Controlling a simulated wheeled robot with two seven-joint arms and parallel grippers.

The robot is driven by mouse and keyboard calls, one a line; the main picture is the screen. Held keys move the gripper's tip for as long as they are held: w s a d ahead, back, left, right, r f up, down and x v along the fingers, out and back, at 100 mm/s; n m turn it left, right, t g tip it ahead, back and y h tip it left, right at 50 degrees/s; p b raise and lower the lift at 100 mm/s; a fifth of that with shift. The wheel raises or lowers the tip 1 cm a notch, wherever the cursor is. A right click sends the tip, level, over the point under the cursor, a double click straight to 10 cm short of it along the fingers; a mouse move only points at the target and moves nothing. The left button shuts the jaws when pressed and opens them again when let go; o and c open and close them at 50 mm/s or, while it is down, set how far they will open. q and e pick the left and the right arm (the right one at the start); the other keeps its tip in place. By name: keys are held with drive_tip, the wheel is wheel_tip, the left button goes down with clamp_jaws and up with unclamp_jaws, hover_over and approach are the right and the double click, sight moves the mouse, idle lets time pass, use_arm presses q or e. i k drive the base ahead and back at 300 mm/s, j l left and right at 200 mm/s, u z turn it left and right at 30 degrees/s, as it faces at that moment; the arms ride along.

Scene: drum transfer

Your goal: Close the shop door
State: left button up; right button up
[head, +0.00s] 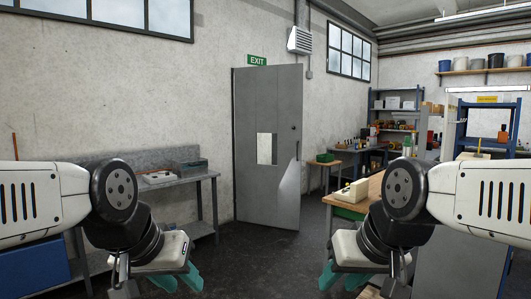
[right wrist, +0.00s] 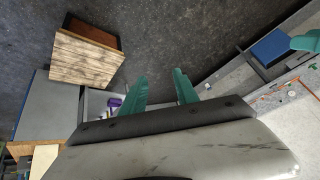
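The grey metal door (head: 266,185) stands in the far wall in the head view, under a green exit sign (head: 257,60). It has a pale window panel (head: 267,149) and a small dark handle (head: 293,127) near its right edge. Its right edge comes out from the wall into the room, so it stands ajar. My left gripper (head: 178,280) is open and empty at the lower left, well short of the door. My right gripper (head: 342,278) is open and empty at the lower right, also away from the door; its teal fingers stand apart in the right wrist view (right wrist: 158,90).
A grey bench (head: 150,185) runs along the wall left of the door. A wood-topped workbench (head: 350,205) stands to the right, with shelving (head: 395,100) behind. The dark floor (head: 265,260) is clear between my grippers and the door.

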sight(268, 98)
drive_tip(key=i+u, duration=0.2)
drive_tip(key=i, duration=0.35)
drive_tip(key=i+l+u, duration=0.2)
drive_tip(key=i, duration=0.35)
drive_tip(key=i+j+u, duration=0.1)
drive_tip(key=i+u, duration=0.3)
drive_tip(key=i, duration=1.05)
drive_tip(key=i+l+z, duration=0.25)
drive_tip(key=i+z, duration=0.15)
drive_tip(key=i, duration=0.3)
drive_tip(key=i+z, duration=0.45)
drive_tip(key=i, duration=0.25)
drive_tip(key=i+j+z, duration=0.4)
drive_tip(key=i, duration=0.35)
drive_tip(key=i+l, duration=0.15)
drive_tip(key=i, duration=0.4)
drive_tip(key=i+l+u, duration=0.15)
drive_tip(key=i, duration=0.4)
drive_tip(key=i+l, duration=0.15)
drive_tip(key=i, duration=0.4)
drive_tip(key=i+l+u, duration=0.15)
drive_tip(key=i, duration=0.35)
drive_tip(key=i+l+u, duration=0.25)
drive_tip(key=i+l, duration=0.2)
drive_tip(key=i, duration=0.1)
